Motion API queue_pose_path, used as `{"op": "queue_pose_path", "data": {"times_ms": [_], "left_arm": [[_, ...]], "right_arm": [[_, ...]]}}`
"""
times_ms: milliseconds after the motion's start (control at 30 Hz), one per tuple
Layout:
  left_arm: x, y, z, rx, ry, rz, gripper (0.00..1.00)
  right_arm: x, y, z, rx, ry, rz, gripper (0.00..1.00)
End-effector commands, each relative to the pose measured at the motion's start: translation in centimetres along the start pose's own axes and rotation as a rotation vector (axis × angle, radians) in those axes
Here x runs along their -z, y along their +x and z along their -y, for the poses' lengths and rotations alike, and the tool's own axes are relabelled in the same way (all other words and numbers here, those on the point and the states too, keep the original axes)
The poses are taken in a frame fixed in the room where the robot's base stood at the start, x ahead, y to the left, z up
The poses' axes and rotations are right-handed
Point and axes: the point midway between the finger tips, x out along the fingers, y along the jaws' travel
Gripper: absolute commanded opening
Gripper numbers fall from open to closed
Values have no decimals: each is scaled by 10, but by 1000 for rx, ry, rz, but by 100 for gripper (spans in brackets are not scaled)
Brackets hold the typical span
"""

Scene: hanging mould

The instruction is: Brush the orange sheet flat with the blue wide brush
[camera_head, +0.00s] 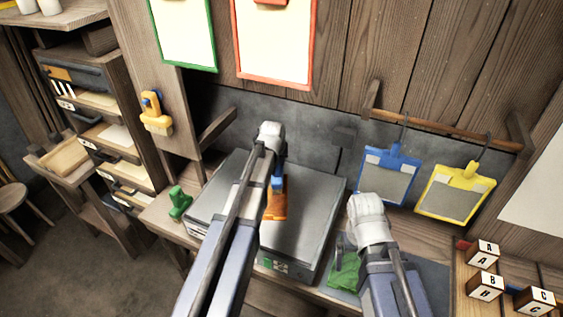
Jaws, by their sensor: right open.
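An orange-framed board (275,40) with a pale sheet hangs on the plank wall at the top. A brush (153,112) with a blue handle and a yellow-orange body hangs on the wooden post at left. A smaller blue and orange object (276,203) stands on the grey box, partly behind my left arm; I cannot tell if it is a brush.
A grey box (315,220) fills the bench middle. A green-framed board (185,30) hangs left of the orange one. A blue mould (388,175) and a yellow mould (457,194) hang from a rail. Lettered blocks (482,254) stand at right, shelves (103,120) at left.

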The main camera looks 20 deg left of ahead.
Motion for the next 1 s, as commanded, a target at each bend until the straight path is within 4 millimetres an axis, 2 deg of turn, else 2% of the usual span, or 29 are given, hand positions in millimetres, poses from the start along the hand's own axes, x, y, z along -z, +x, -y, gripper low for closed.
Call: {"op": "queue_pose_path", "data": {"times_ms": [267,600,1000], "left_arm": [[-1,0,9,6,2,3,0],[0,-2,36,5,0,3,0],[0,-2,45,4,0,2,0]], "right_arm": [[0,0,0,0,0,0,100],[0,-1,0,0,0,0,100],[0,0,0,0,0,0,100]]}}
